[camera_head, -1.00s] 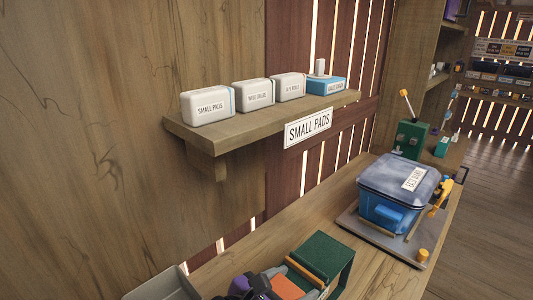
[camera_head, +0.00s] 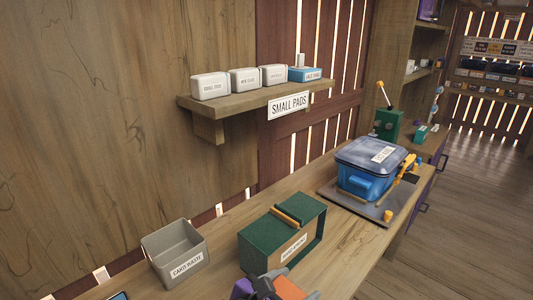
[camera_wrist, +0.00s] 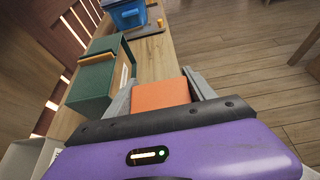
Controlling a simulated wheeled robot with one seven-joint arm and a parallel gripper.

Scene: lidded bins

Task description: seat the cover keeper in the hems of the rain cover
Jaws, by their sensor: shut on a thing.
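A blue bin (camera_head: 366,184) with a dark cover (camera_head: 362,154) over its top stands on a grey board (camera_head: 340,199). The cover has a white label, and a yellow-orange part (camera_head: 405,167) sits at the bin's right side. The bin also shows at the top of the wrist view (camera_wrist: 127,14). My gripper (camera_wrist: 158,92) is shut on an orange block (camera_wrist: 160,95), held between its grey fingers. The block is near the bottom edge of the head view (camera_head: 288,289), well apart from the bin. I cannot tell whether this block is the cover keeper; the cover's hems are too small to make out.
A green box (camera_head: 262,240) with a wooden bar on top and an open grey bin (camera_head: 172,240) stand on the workbench (camera_head: 222,225). A shelf (camera_head: 225,105) above holds several small boxes. A green device (camera_head: 387,125) with a lever stands beyond the blue bin.

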